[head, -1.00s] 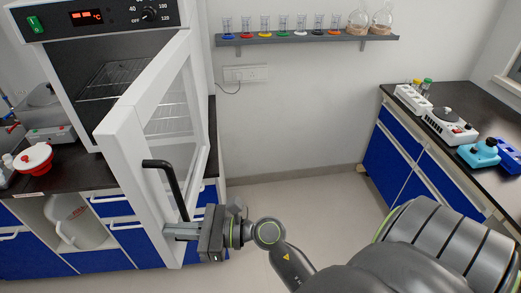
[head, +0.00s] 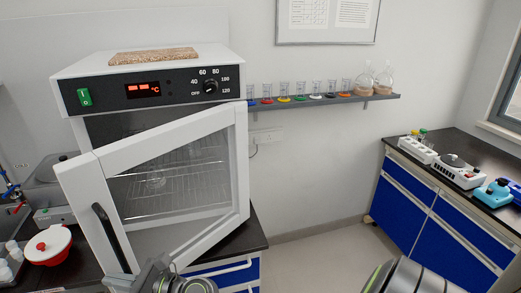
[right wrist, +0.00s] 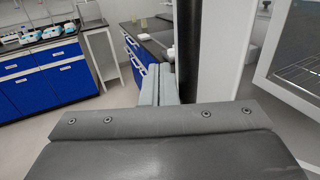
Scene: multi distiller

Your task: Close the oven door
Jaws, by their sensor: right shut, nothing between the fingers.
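The oven (head: 195,85) is a white cabinet with a black control panel and a red digital display. Its white-framed glass door (head: 75,180) is ajar, hinged on the right, with its left edge standing out from the body. A black bar handle (head: 112,238) is upright near that left edge. My right gripper (head: 120,284) is shut and empty at the bottom, by the door's lower left part. In the right wrist view the shut fingers (right wrist: 162,85) are beside the black handle (right wrist: 187,45); contact is unclear. My left gripper is out of view.
A red-and-white round device (head: 48,245) is on the dark counter left of the door. A shelf (head: 330,101) with several coloured-base glass vessels is right of the oven. A blue-fronted bench (head: 425,215) stands at the right. Floor between is clear.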

